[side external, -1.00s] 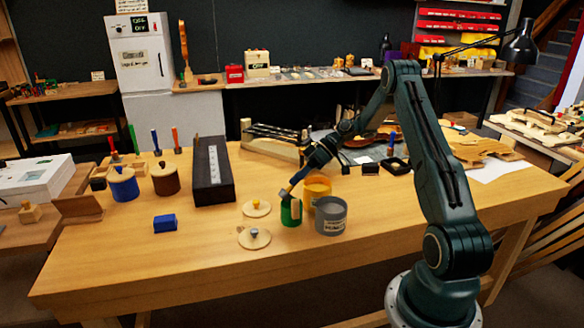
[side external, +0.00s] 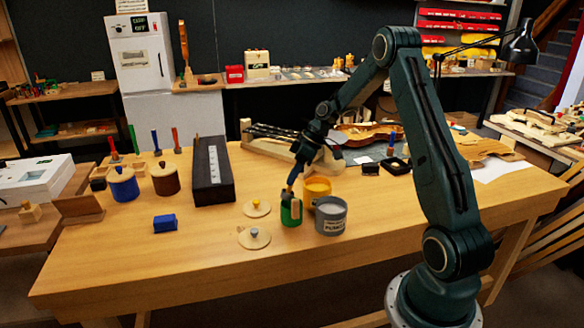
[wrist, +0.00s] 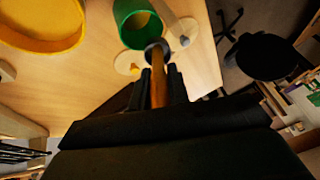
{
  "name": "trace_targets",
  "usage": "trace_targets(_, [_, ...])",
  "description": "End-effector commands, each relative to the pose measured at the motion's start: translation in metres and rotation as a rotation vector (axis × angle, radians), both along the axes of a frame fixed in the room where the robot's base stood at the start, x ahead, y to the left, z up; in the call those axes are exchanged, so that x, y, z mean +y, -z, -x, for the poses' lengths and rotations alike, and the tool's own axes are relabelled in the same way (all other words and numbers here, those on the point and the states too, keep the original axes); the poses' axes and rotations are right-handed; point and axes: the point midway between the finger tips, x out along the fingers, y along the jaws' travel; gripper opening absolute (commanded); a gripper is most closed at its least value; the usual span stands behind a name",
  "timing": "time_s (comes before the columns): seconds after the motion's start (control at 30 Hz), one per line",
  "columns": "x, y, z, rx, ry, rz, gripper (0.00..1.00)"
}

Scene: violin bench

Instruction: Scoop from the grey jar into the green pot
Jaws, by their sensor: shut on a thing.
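My gripper (side external: 292,182) is above the green pot (side external: 291,213) and points steeply down. In the wrist view my gripper (wrist: 159,84) is shut on the brown handle of a scoop (wrist: 158,72). The scoop's grey end is at the green pot's rim (wrist: 122,28); whether it is inside or just above cannot be told. What the scoop carries cannot be made out. The grey jar (side external: 331,216), open and labelled, stands just right of the green pot. It is not in the wrist view.
A yellow pot (side external: 316,190) stands close behind the green and grey ones. Two round wooden lids, one with a yellow knob (side external: 257,208) and one with a grey knob (side external: 254,238), lie left. A blue block (side external: 165,224) lies further left. The front table is clear.

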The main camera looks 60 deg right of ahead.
Motion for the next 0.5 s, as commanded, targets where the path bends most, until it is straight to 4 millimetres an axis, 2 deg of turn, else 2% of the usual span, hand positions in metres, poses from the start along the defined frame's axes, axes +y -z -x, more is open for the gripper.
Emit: trace_targets(0.5, [0.0088,-0.0038,-0.0046,0.067,-0.005,0.131,0.00])
